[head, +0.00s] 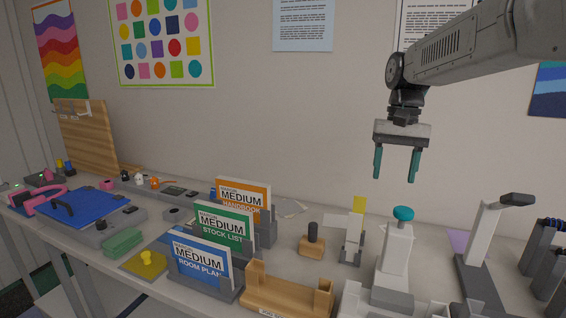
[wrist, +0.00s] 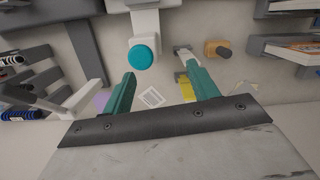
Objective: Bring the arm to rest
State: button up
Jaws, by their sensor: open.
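My gripper (head: 396,164) hangs from my arm, pointing down, high above the right half of the worktable. Its two teal fingers are apart with nothing between them. In the wrist view, my gripper (wrist: 160,92) also shows open and empty, with the table well below. Under and near it stand a white stand with a teal knob (head: 403,214) and a grey holder with a yellow tab (head: 359,204). The teal knob also shows in the wrist view (wrist: 140,57). No finger touches anything.
Card holders with a room plan card (head: 200,259), a stock list card (head: 222,229) and a handbook card (head: 242,198) stand mid-table. A wooden tray (head: 288,295) is at the front. A tall white-handled device (head: 483,232) stands right. The air around my gripper is clear.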

jog(key=s+n+t, duration=0.1)
jog(key=s, duration=1.6)
jog(key=s+f+n, duration=0.1)
jog(key=s+f, duration=0.3)
jog(key=s, duration=0.3)
jog(key=s+d+f+t, duration=0.1)
jog(key=s+f, duration=0.3)
jog(key=s, duration=0.4)
jog(key=shift+s+d+n+t+h, duration=0.2)
jog(key=shift+n+t+h, duration=0.1)
jog(key=shift+n, duration=0.1)
